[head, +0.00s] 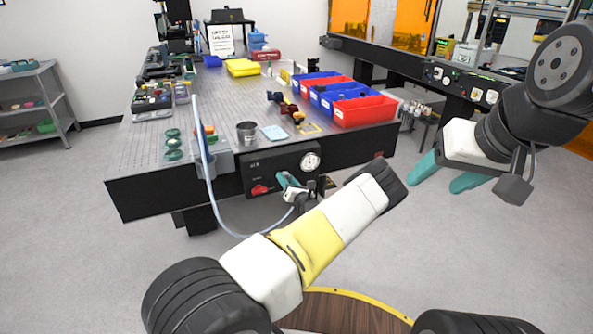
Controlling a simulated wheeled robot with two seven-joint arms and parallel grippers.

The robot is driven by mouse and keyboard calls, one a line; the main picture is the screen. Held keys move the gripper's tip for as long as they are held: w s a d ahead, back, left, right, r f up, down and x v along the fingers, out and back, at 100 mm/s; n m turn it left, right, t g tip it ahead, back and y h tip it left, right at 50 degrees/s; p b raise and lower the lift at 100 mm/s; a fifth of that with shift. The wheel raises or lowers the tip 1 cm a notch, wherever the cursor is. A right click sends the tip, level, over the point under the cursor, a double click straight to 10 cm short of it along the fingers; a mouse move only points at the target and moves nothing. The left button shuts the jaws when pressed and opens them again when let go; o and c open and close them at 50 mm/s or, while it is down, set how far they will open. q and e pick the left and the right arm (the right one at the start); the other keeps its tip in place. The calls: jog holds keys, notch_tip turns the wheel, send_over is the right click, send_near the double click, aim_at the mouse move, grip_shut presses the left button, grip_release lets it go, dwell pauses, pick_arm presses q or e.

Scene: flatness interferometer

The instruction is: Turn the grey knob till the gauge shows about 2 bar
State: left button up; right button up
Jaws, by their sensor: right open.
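The round white gauge (310,161) sits on the right part of a black front panel (252,170) under the bench top. Its reading is too small to make out. I cannot pick out the grey knob; my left gripper covers the panel area left of and below the gauge. My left gripper (284,180) is small in view, with a teal finger close to the panel. Whether it is open, or touches anything, I cannot tell. My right gripper (447,178) is open and empty, its teal fingers spread apart over the floor right of the bench.
A red knob (259,190) is at the panel's lower left. A pale hose (213,195) loops from the bench edge down toward my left gripper. On the perforated bench top (215,120) stand a metal cup (247,132) and red and blue bins (364,110). Open floor lies in front.

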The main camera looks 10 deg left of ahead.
pick_arm(q)
jog(key=o, duration=0.4)
jog(key=shift+o, duration=0.2)
jog(key=v, duration=0.8)
